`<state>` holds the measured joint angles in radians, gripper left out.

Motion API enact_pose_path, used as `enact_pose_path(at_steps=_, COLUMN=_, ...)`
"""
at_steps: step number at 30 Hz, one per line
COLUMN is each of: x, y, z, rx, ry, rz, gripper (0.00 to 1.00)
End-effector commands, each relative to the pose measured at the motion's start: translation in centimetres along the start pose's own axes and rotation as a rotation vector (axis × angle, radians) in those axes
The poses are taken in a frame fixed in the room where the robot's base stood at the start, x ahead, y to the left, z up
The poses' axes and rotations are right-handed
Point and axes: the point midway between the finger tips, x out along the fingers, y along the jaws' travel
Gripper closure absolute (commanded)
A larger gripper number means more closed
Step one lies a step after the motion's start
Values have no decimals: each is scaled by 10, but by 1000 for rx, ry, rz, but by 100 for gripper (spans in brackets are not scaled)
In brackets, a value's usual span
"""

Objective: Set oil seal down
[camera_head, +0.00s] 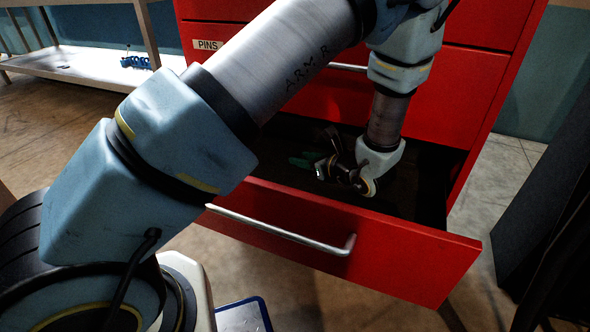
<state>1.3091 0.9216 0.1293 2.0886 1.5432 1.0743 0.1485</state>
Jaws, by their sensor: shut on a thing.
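My gripper (328,167) is low inside the open red drawer (400,254), coming down from above. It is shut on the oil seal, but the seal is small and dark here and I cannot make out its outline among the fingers. A small green thing (303,160) shows just left of the fingers; I cannot tell what it is. I cannot tell whether the fingers or the held thing touch the drawer floor. My arm hides the drawer's left part.
Shut red drawers, one labelled PINS (208,45), rise behind the open one. The drawer's handle (290,233) sticks out in front. A dark panel (548,190) stands at the right. A shelf (85,68) with a blue thing (135,62) is at the back left.

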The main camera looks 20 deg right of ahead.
Motion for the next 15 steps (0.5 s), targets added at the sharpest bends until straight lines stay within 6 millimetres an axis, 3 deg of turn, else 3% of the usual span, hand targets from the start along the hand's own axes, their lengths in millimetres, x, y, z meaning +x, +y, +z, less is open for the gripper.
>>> enact_pose_path(at_steps=9, x=23, y=15, z=8, rx=0, ry=0, rz=4, gripper=100)
enact_pose_path(at_steps=12, x=29, y=12, z=-14, rx=4, ry=1, rz=0, gripper=100)
enact_pose_path(at_steps=15, x=33, y=12, z=-24, rx=1, ry=0, rz=0, gripper=100)
